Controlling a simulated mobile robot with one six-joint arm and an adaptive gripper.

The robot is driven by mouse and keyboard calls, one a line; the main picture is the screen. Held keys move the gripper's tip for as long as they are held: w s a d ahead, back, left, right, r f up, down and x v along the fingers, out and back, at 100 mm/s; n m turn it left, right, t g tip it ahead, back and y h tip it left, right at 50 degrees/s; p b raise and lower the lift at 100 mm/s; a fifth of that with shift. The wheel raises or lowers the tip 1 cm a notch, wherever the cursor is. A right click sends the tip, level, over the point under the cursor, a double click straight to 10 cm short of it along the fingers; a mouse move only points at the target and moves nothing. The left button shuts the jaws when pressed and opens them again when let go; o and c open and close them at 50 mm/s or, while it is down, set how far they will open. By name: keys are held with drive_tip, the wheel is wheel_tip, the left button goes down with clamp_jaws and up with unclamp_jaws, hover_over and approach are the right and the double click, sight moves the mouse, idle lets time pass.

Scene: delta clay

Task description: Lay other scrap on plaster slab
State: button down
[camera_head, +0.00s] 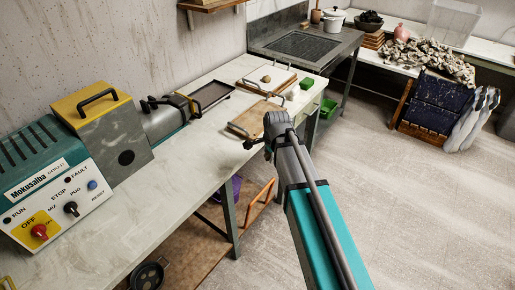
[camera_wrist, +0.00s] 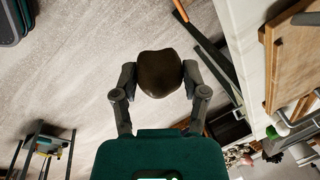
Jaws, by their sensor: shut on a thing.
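My gripper (camera_wrist: 160,76) is shut on a dark brown rounded lump of scrap (camera_wrist: 160,72), with one finger on each side of it. In the head view my arm reaches up to the bench's front edge, and the lump cannot be made out there. A pale slab (camera_head: 285,77) with a raised handle lies toward the bench's far end, with a small tan lump (camera_head: 266,78) on it. It looks like the plaster slab. A wooden board (camera_head: 247,121) with a handle lies nearer, just beyond my gripper.
A dark tray (camera_head: 211,91) and a grey roller machine (camera_head: 165,120) sit along the wall side of the bench (camera_head: 165,180). A teal control box (camera_head: 45,175) stands at the near left. Open floor (camera_head: 410,200) lies to the right.

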drive_tip(key=shift+s+d, duration=0.8)
drive_tip(key=shift+d, duration=0.25)
